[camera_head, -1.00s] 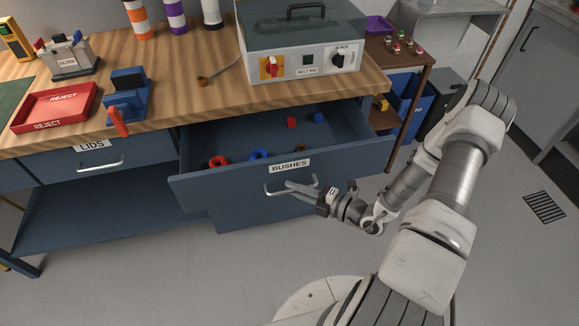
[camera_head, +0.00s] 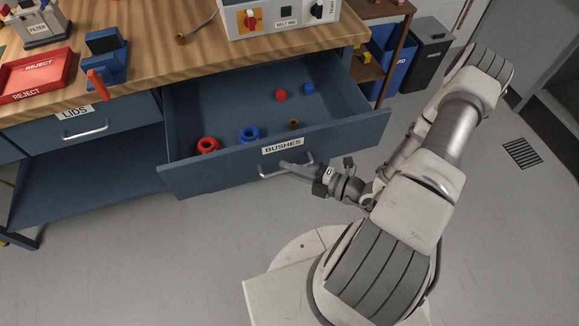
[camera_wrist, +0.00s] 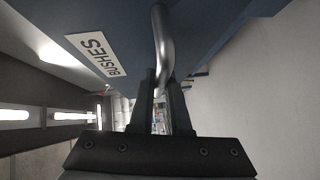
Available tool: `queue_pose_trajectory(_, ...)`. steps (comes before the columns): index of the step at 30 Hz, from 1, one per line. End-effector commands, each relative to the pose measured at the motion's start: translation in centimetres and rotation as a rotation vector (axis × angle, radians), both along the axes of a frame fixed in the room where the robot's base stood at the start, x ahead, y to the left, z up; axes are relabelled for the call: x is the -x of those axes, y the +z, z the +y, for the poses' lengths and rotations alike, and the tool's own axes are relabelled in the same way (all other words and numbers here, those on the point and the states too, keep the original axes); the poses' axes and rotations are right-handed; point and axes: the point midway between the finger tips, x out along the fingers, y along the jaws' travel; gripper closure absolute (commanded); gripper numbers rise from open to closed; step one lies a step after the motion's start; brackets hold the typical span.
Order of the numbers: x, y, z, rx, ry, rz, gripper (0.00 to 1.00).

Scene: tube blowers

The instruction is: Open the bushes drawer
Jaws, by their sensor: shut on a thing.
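The bushes drawer (camera_head: 350,130) is a blue drawer labelled BUSHES, pulled out from under the workbench in the head view. Inside it lie a red ring (camera_head: 207,145), a blue ring (camera_head: 249,134), a small brown piece (camera_head: 294,124), a red piece (camera_head: 281,95) and a blue piece (camera_head: 308,89). My gripper (camera_head: 290,167) is at the drawer's metal handle (camera_head: 268,175). In the wrist view, the fingers (camera_wrist: 161,95) are shut on the handle bar (camera_wrist: 161,40), beside the BUSHES label (camera_wrist: 96,53).
The closed lids drawer (camera_head: 85,125) is to the left, with a red reject tray (camera_head: 36,72) on the bench above it. A dark bin (camera_head: 428,55) and blue bins (camera_head: 388,55) stand at the right. The floor in front is clear.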

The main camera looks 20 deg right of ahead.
Motion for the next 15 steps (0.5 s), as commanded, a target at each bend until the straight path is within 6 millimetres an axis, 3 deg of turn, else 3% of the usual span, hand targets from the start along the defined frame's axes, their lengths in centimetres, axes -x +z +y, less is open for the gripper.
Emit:
queue_pose_trajectory(1, -0.01, 0.02, -0.04, 0.001, 0.000, -0.001, 1.00)
queue_pose_trajectory(2, -0.02, 0.03, -0.04, 0.001, 0.000, -0.001, 0.80)
queue_pose_trajectory(6, -0.03, 0.01, -0.04, 0.001, -0.001, -0.001, 0.55)
queue_pose_trajectory(15, -0.04, 0.00, -0.03, 0.001, 0.000, 0.001, 0.55)
